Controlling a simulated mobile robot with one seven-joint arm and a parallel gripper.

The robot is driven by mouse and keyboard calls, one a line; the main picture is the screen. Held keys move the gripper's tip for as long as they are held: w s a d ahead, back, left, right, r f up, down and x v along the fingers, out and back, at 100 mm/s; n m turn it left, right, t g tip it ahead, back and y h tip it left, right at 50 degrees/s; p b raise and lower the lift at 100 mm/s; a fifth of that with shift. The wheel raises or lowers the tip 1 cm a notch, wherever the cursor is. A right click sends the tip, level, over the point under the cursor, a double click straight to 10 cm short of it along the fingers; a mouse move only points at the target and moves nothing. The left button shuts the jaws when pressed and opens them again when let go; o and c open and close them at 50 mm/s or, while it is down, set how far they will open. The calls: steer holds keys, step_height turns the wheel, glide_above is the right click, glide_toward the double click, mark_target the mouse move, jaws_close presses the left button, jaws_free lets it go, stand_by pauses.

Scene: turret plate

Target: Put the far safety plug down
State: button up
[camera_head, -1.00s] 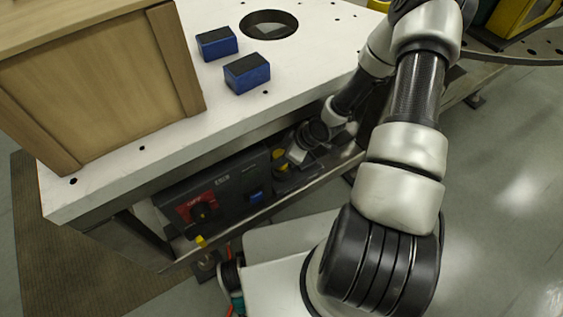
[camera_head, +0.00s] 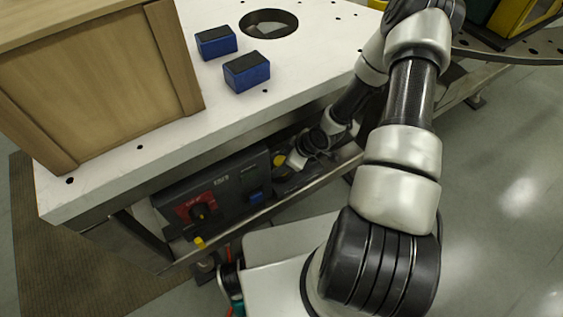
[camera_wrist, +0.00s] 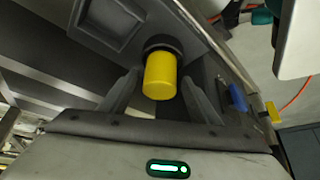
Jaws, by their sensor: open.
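A yellow cylindrical plug (camera_wrist: 160,76) shows in the wrist view, with its far end at a dark round collar (camera_wrist: 162,44). My gripper (camera_wrist: 160,82) is open, with one dark finger on each side of the plug and a visible gap on both sides. In the head view, a small bit of the yellow plug (camera_head: 280,160) shows at the far end of the dark control panel (camera_head: 232,181), under the white table. I cannot tell whether the plug is fully seated in the collar.
The panel carries a red switch plate (camera_head: 196,205), a blue part (camera_head: 256,197) and another yellow piece (camera_head: 199,242) at its near end. The white tabletop (camera_head: 310,60) overhangs it, bearing blue blocks (camera_head: 246,72) and a wooden crate (camera_head: 95,90). A metal rail (camera_head: 225,233) runs in front.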

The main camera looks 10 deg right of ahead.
steer(key=p+v, duration=0.2)
steer(key=v, duration=0.5)
steer(key=shift+r, duration=0.3)
steer(key=shift+s+d, duration=0.1)
stand_by(0.9)
